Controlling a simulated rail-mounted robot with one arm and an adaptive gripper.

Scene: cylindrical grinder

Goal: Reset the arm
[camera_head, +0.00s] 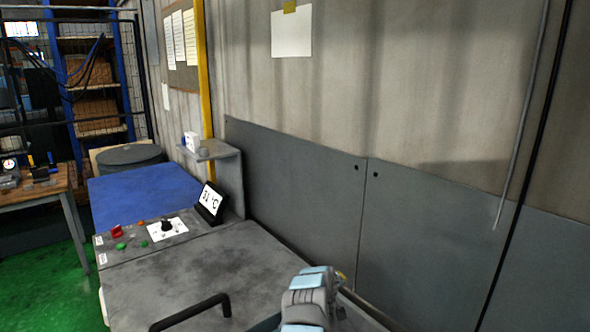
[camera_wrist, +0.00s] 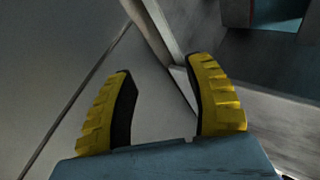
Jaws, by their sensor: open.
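My gripper (camera_wrist: 162,105) shows in the wrist view as two yellow ridged fingers with dark inner pads. The fingers stand apart with nothing between them. Behind them are a plain grey surface and the edge of a grey panel or frame. In the head view, part of my arm (camera_head: 310,296) shows at the bottom, grey with light blue caps. It is over the right side of the grey machine top (camera_head: 190,270). The gripper fingers do not show in the head view.
A black handle (camera_head: 192,312) rises from the machine top. A control panel has a red button (camera_head: 117,231), a dark knob (camera_head: 167,225) and a small display (camera_head: 210,201). A grey wall (camera_head: 290,175) stands along the right. A wooden table (camera_head: 40,190) is at the left.

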